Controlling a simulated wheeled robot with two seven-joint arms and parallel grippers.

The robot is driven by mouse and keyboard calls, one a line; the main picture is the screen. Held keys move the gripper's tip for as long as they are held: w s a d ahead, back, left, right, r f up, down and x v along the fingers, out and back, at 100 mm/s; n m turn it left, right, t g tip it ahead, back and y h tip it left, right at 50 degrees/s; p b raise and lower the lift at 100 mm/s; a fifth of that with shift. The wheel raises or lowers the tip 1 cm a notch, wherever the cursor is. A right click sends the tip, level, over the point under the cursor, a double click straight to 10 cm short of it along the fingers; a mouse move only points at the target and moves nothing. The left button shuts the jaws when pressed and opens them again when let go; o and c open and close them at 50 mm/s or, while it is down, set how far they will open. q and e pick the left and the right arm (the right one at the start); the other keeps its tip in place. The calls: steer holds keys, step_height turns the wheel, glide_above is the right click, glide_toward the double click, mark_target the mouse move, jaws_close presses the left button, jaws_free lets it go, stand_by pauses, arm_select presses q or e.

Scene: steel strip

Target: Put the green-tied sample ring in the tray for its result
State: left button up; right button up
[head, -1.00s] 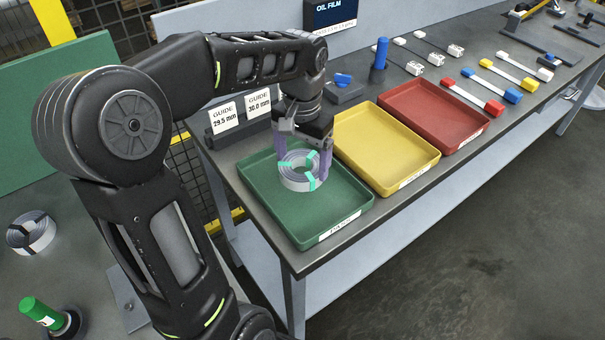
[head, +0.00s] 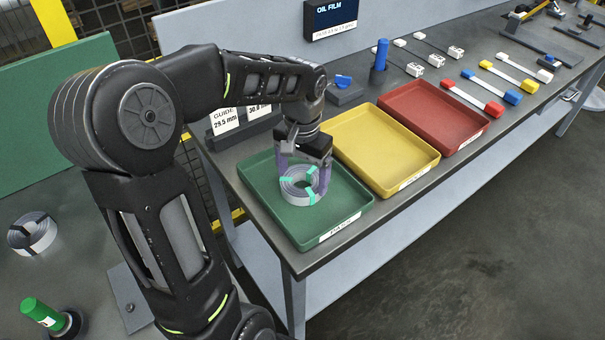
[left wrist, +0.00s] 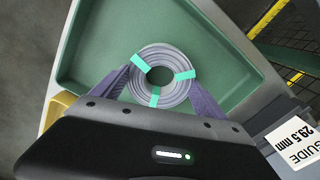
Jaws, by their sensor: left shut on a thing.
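The green-tied sample ring (head: 301,186) is a grey coil of steel strip with several green ties. It also shows in the left wrist view (left wrist: 178,62), between the purple fingers. My left gripper (head: 303,184) points down over the green tray (head: 340,206) and is shut on the ring by its outer sides. The ring is within the tray's outline; I cannot tell whether it touches the tray floor. The yellow tray (head: 392,157) and the red tray (head: 438,118) stand beside the green one, to the right. My right gripper is not in view.
Guide cards (head: 225,121) stand behind the green tray.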

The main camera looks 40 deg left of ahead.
arm_select(q)
steer(key=shift+f, duration=0.15)
steer(key=o, duration=1.9)
step_height(320, 180, up, 12)
steer(key=shift+r, duration=0.2)
